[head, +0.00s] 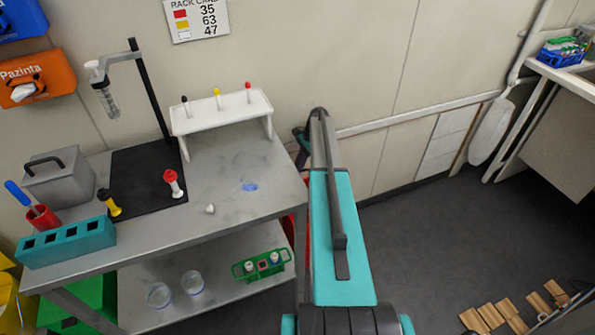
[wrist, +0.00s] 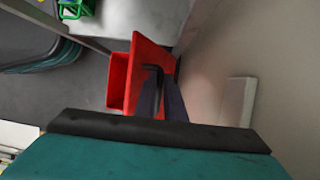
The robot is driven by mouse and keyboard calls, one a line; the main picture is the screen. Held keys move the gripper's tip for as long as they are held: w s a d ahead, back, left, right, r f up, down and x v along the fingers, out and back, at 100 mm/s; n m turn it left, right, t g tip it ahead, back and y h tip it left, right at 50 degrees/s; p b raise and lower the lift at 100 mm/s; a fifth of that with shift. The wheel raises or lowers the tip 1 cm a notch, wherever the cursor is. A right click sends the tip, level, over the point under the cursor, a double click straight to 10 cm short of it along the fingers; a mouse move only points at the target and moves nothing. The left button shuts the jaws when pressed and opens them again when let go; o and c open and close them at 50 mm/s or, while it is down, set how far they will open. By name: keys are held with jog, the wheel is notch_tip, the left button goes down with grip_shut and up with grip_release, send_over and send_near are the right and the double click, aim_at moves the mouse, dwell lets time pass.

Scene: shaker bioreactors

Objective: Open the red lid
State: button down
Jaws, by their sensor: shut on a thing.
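A red bin (wrist: 118,82) with a red lid (wrist: 146,52) shows in the wrist view. A dark handle (wrist: 153,68) stands on the lid. My gripper (wrist: 160,88) is shut on this handle, its two dark fingers meeting around it. The lid looks tilted against the bin, but how far it stands open I cannot tell. In the head view only a thin strip of the red bin (head: 306,225) shows beside the bench, mostly hidden behind my arm.
A grey bench (head: 235,170) stands to the left, with a white rack (head: 222,113) and a teal block (head: 66,243) on it. A green rack (head: 262,265) sits on its lower shelf. The wall is close behind the arm.

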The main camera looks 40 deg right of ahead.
jog(key=shift+w+d+f, duration=0.1)
jog(key=shift+w+f, duration=0.25)
jog(key=shift+f, duration=0.35)
jog(key=c, duration=2.1)
grip_release()
jog(key=shift+f, duration=0.1)
jog(key=shift+o, duration=1.3)
jog(key=shift+w+f, duration=0.25)
jog(key=shift+s+r, duration=0.1)
jog(key=shift+r, duration=0.25)
jog(key=shift+r, duration=0.1)
jog(key=shift+r, duration=0.1)
